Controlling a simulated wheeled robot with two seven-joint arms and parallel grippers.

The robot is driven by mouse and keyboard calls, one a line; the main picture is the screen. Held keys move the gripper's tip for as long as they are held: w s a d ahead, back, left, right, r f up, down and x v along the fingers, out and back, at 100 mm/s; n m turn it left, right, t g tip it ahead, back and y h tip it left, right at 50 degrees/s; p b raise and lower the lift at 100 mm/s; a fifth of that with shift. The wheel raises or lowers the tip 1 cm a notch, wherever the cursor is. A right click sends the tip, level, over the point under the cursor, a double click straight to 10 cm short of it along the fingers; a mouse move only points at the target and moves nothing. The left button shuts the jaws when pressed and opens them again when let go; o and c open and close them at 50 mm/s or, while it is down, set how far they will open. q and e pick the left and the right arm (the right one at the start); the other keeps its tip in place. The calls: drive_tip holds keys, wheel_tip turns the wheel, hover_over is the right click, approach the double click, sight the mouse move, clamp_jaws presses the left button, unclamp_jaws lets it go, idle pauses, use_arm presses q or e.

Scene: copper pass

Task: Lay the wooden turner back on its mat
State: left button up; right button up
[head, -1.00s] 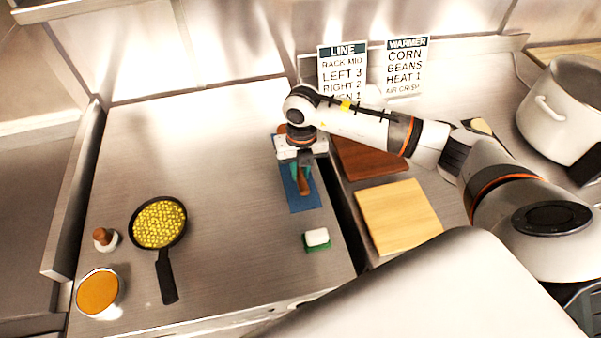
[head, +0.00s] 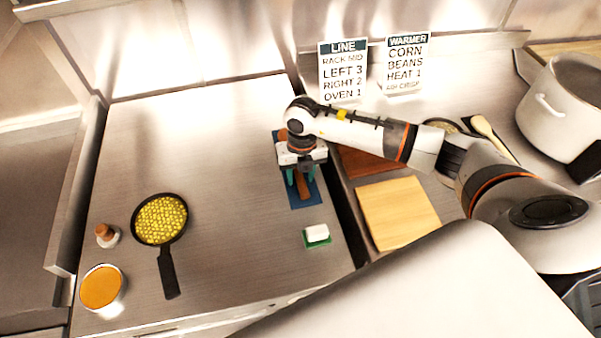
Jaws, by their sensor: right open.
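The wooden turner (head: 302,188) is brown and lies along the blue mat (head: 315,196) on the steel counter, its near part showing between my fingers. A brown bit (head: 282,133) also shows at the mat's far end. My right gripper (head: 301,180) points down over the mat, with its teal fingers spread apart on either side of the turner. My gripper and wrist hide the turner's middle. Any small gap between turner and mat cannot be told. My left gripper is not in view.
A green-and-white sponge (head: 317,234) lies just in front of the mat. A pan of corn (head: 160,219), a brown-topped shaker (head: 107,235) and an orange-filled container (head: 101,288) stand left. Cutting boards (head: 398,213) and a pot (head: 560,110) are right. The counter's middle is clear.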

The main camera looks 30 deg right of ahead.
wheel_tip(320, 180, up, 12)
drive_tip(key=b, duration=0.3)
drive_tip(key=shift+w+d+r+b, duration=0.15)
drive_tip(key=shift+w+d+b, duration=0.15)
drive_tip(key=shift+b, duration=0.05)
